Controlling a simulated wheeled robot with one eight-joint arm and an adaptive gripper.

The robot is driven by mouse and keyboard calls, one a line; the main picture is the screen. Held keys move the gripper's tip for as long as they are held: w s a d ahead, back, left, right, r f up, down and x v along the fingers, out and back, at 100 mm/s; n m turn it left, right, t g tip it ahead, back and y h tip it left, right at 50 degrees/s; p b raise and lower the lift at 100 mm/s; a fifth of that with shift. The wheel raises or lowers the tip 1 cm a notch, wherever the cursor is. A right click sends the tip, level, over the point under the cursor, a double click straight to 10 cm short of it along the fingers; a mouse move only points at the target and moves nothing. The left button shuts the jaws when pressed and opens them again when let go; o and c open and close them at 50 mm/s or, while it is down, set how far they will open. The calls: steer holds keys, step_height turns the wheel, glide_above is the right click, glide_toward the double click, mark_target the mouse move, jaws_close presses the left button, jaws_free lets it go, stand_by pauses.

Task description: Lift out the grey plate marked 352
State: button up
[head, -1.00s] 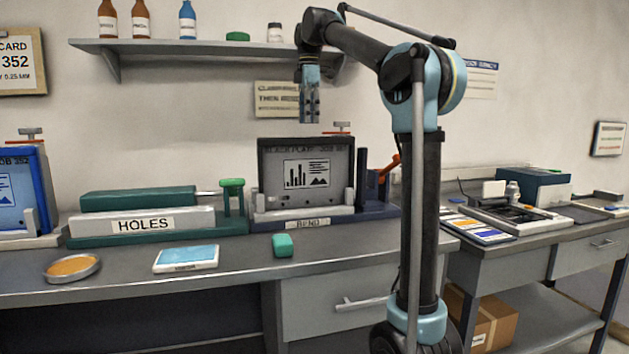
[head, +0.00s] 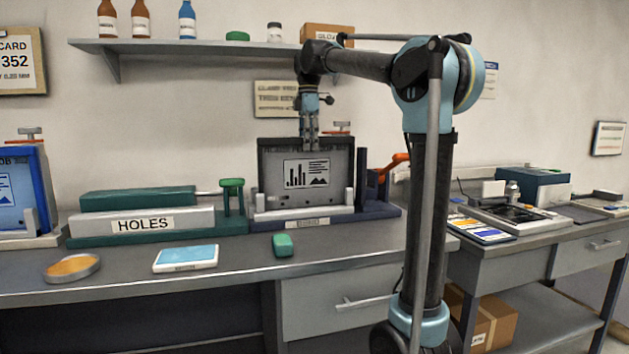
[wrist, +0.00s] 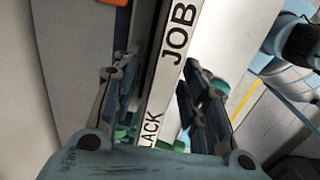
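The grey plate (head: 272,171) with a black-and-white chart stands upright in the dark blue unit (head: 379,209) on the bench. Its top strip is partly hidden by my gripper and its number is not readable now. My gripper (head: 309,145) points down at the plate's top edge, right of its middle. In the wrist view, the plate's top edge (wrist: 168,75), lettered "JOB" and "LACK", runs between the fingers of my gripper (wrist: 163,105). One finger is on each side, and they look open; contact is not clear.
The green HOLES unit (head: 219,222) stands left of the plate, and a blue plate (head: 12,190) in another unit further left. An orange-red lever (head: 393,162) is right of the plate. A shelf (head: 200,46) with bottles hangs above. A green block (head: 283,245) lies in front.

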jaws_close()
steer(key=shift+r, duration=5.5)
